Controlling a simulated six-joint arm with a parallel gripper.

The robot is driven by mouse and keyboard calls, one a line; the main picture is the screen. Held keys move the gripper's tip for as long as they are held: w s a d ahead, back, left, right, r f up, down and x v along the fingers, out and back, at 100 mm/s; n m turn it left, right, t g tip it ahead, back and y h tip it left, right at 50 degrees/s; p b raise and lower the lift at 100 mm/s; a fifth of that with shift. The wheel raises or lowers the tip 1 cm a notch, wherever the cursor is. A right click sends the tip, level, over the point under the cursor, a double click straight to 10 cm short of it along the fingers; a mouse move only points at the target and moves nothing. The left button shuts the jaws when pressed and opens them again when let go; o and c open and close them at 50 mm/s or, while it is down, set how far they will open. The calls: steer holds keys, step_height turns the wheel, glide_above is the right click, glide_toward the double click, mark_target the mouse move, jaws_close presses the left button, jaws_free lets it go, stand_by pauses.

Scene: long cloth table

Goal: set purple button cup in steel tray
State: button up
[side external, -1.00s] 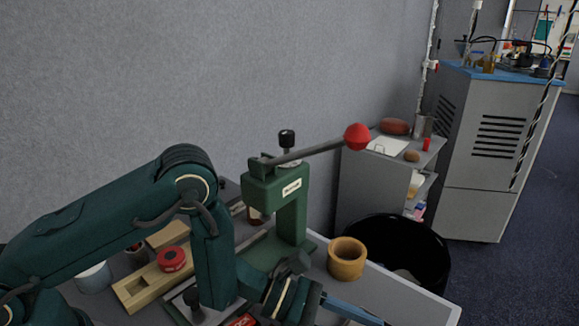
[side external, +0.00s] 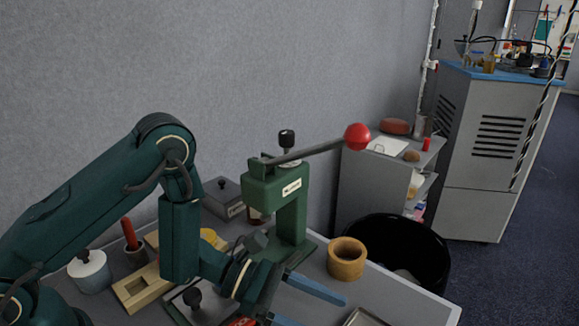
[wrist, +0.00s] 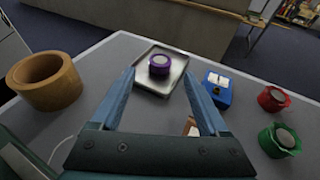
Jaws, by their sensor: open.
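The purple button cup (wrist: 159,65) stands upright in the steel tray (wrist: 147,84) in the wrist view, near the tray's middle. Only a corner of the steel tray (side external: 368,318) shows at the bottom edge of the side view, and the cup is out of sight there. My gripper (wrist: 158,76) is open, its two blue fingers apart and nothing between them. In the wrist view the cup appears just beyond the gap between the fingertips. In the side view my gripper (side external: 321,309) is in front of the green press, near the bottom edge.
A wooden ring-shaped pot (wrist: 46,80) stands left of the tray. The green lever press (side external: 285,205) stands behind my gripper. A black bin (side external: 410,250) is beyond the table.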

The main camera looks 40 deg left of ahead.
steer(key=shift+s+a+r, duration=0.1)
steer(key=shift+s+a, duration=0.05)
steer(key=shift+a, duration=0.15)
steer(key=shift+s+r, duration=0.1)
steer(key=shift+r, duration=0.15)
steer(key=s+d+r+m+g+y, duration=0.1)
steer(key=s+r+m+g+y, duration=0.1)
steer(key=s+r+m+g, duration=0.9)
steer(key=s+a+r+m+t+y, duration=0.1)
steer(key=a+m+t+y, duration=0.4)
steer(key=a, duration=0.3)
steer(key=s+a+r+m+t+y, duration=0.1)
steer(key=a+m+t+y, duration=0.4)
steer(key=a, duration=0.4)
steer(key=shift+s+m+y, duration=0.35)
steer(key=shift+m+y, duration=0.25)
steer(key=shift+m, duration=0.4)
